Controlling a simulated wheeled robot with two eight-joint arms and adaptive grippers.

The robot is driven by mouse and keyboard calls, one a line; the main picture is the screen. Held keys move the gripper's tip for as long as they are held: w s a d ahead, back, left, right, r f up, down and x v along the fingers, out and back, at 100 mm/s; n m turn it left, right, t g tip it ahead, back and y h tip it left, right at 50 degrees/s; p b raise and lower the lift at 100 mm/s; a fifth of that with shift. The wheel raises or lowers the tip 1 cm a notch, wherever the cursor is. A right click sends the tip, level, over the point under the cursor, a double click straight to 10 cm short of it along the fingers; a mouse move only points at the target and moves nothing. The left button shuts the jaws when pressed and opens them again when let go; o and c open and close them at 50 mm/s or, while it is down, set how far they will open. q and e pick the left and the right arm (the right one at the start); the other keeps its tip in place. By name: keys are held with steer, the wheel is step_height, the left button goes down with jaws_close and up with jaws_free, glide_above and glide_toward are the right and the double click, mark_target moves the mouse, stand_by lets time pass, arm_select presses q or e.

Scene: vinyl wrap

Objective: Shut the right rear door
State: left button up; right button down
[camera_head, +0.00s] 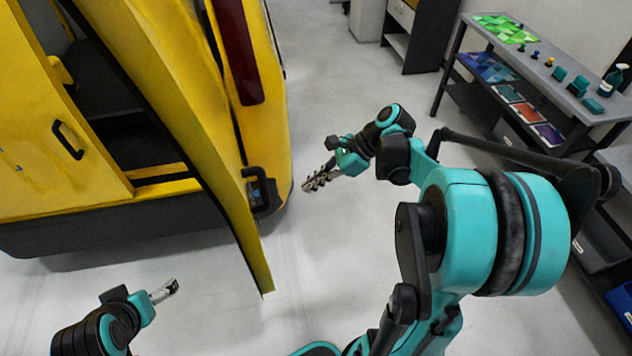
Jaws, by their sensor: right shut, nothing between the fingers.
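The right rear door (190,100) of a yellow van stands open, swung out toward me. Its lower free corner reaches down over the floor at the middle left. A black handle-like part (262,190) shows at its right face. My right gripper (312,183) is shut and empty, to the right of the door and apart from it, pointing left toward that black part. My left gripper (170,289) is low at the left, in front of the van and left of the door's lower corner. It touches nothing, and its jaws are too small to read.
The van's left rear panel (40,170) has a black handle (68,138); a dark opening shows between it and the right door. A red tail light (238,50) is behind the door. A grey workbench (545,70) with tools stands at the right. The floor between is clear.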

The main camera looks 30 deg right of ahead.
steer(key=w+a+f+b, duration=0.1)
steer(key=w+a+f, duration=0.2)
steer(key=a, duration=0.4)
steer(key=shift+f, duration=0.3)
steer(key=shift+a, duration=0.25)
